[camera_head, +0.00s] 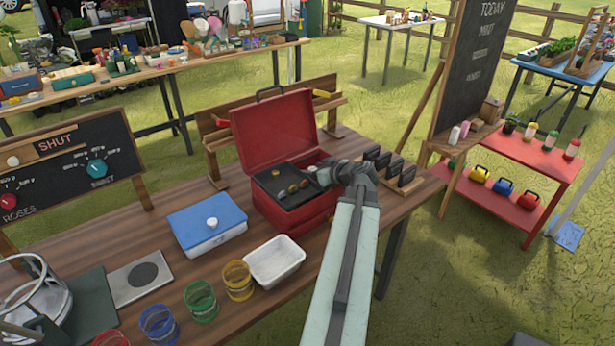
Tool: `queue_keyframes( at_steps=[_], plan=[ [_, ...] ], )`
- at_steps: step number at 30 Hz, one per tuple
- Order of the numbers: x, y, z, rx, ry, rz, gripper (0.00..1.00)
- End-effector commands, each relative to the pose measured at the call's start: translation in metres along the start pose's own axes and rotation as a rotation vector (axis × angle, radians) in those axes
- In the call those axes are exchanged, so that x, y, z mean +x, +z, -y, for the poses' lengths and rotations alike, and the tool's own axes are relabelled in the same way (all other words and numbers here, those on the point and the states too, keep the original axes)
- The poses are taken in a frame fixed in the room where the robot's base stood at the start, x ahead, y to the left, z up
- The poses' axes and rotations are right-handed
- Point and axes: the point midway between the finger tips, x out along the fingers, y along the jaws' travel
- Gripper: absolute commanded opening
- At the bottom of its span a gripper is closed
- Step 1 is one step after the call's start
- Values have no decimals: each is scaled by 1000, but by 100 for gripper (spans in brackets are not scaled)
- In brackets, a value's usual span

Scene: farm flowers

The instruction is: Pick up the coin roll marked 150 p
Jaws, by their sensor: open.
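A red cash box (290,219) stands with its lid up on the wooden table. Its dark tray (285,206) holds several small coin rolls in a row, among them a reddish roll (292,188). Their markings are too small to read, so I cannot tell which is marked 150 p. My arm reaches in from the front right. My gripper (314,177) is open at the right side of the tray, close to the right end of the row of rolls. The gripper partly covers the tray's right side.
A white-and-blue box (208,224) stands left of the cash box. A white dish (275,261) and coloured glass jars (200,301) stand in front. Several black upright pieces (405,172) stand in a rack right of my gripper.

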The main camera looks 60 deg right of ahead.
Motion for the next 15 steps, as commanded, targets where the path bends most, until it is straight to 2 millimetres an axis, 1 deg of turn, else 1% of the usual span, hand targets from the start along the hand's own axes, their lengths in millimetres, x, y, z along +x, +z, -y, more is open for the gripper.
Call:
queue_keyframes(
  at_steps=[4,10,15],
  plan=[
    [0,-1,3,-2,-3,0,56],
    [-1,-1,1,-1,0,0,0],
    [-2,0,-1,0,1,0,0]
  ],
)
